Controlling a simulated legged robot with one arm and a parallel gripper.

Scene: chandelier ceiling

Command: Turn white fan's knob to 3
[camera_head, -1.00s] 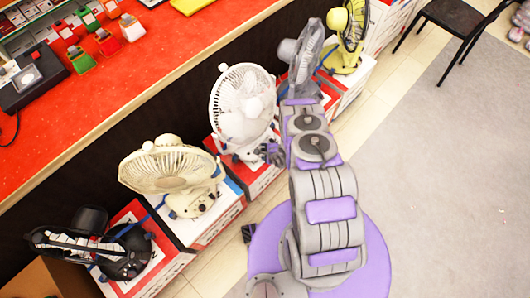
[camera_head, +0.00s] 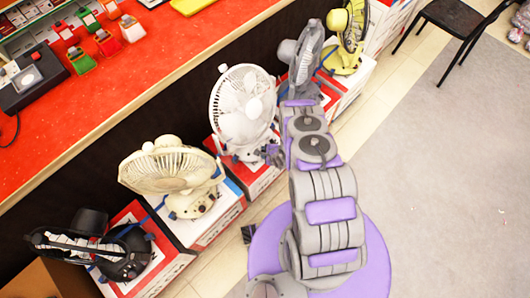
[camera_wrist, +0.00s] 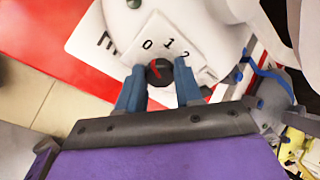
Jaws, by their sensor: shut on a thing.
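The white fan (camera_head: 241,118) stands on a box at the middle of the row in the head view. My gripper (camera_head: 270,153) is at the lower right of its base there. In the wrist view, the small dark knob (camera_wrist: 160,72) with a red mark sits on the fan's white base (camera_wrist: 125,35). My gripper (camera_wrist: 158,84) has its two blue fingers on either side of the knob, shut on it. The digits 0, 1 and 2 show above the knob on a white dial plate (camera_wrist: 130,50). A 3 cannot be made out. The red mark is on the knob's left side.
A cream fan (camera_head: 170,172) and a black fan (camera_head: 118,255) stand to the left. A grey fan (camera_head: 301,58) and a yellow fan (camera_head: 348,38) stand to the right. A red-topped counter (camera_head: 130,60) runs behind. The floor at right is open, with a black chair (camera_head: 458,18).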

